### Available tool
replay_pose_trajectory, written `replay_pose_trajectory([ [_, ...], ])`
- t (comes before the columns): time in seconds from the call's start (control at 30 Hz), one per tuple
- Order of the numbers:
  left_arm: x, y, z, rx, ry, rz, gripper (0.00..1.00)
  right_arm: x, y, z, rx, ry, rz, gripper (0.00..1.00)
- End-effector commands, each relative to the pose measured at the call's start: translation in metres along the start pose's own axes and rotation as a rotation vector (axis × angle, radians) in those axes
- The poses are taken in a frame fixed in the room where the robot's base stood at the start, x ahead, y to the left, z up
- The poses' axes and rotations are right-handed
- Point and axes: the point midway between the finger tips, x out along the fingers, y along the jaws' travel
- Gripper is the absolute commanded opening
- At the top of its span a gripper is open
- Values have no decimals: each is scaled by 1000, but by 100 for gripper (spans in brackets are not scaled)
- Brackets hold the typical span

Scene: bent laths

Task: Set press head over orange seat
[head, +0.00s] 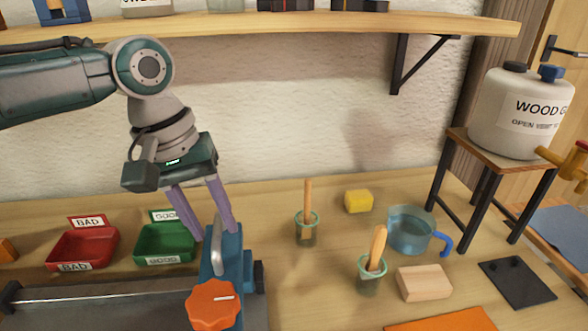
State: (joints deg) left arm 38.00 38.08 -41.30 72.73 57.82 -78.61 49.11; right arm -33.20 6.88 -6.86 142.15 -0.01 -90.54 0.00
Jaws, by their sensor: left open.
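A blue press head (228,258) with a grey metal handle (215,240) on top and an orange knob (212,305) in front sits on a dark grey rail (100,298) at the lower left. My left gripper (216,231) points down from above, its two purple fingers open. The fingertips are at the top of the press head, one on each side of the handle in the picture; I cannot tell whether they touch it. No orange seat can be made out for sure; the rail is cut off by the lower edge. My right gripper is out of view.
Red (85,247) and green (165,243) trays stand behind the rail. To the right are two glass jars with sticks (307,225) (372,272), a yellow block (358,201), a blue jug (410,230), a wooden block (424,283) and an orange sheet (445,320). A shelf (300,27) runs above.

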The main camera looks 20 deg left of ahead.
Motion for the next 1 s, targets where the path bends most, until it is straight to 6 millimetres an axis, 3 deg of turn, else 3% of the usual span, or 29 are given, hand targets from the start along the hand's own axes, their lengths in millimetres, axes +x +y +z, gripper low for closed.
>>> replay_pose_trajectory([
  [0.2,0,0,0,1,0,0,46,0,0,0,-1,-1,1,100],
  [0.6,0,0,0,1,-1,0,0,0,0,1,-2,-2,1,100],
  [1.0,0,0,0,1,-1,0,0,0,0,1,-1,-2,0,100],
])
